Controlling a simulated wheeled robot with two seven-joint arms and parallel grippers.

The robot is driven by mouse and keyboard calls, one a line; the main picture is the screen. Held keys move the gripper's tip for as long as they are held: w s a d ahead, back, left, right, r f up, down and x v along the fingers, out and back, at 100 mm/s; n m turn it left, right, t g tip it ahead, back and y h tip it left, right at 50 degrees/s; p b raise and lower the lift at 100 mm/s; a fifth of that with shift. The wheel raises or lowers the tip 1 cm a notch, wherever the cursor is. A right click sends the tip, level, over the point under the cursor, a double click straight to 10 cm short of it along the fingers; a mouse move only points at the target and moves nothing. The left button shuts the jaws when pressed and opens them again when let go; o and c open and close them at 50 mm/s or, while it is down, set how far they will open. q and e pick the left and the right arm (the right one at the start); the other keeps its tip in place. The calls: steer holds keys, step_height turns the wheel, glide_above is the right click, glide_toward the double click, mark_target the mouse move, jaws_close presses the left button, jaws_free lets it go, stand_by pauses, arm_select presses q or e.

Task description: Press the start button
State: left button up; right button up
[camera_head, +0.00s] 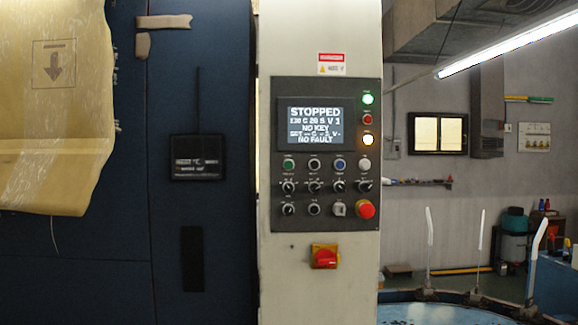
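The control panel (327,190) is dark and mounted on a pale upright column. Its screen (316,128) reads "STOPPED", "NO KEY" and "NO FAULT", with a blurred line between. A green button (289,164) sits at the left of the top button row; its label is too small to read, so I cannot tell for sure that it is the start button. Black, blue and white buttons sit to its right. Below are rows of knobs and a red mushroom button (365,210). A green lamp and an amber lamp glow beside the screen. Neither gripper shows.
A red rotary switch (325,257) on a yellow plate is below the panel. Dark blue cabinet doors (200,90) stand at the left, with a yellowish sheet (55,110) hanging in front. A blue round machine part (440,312) with upright white rods is at lower right.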

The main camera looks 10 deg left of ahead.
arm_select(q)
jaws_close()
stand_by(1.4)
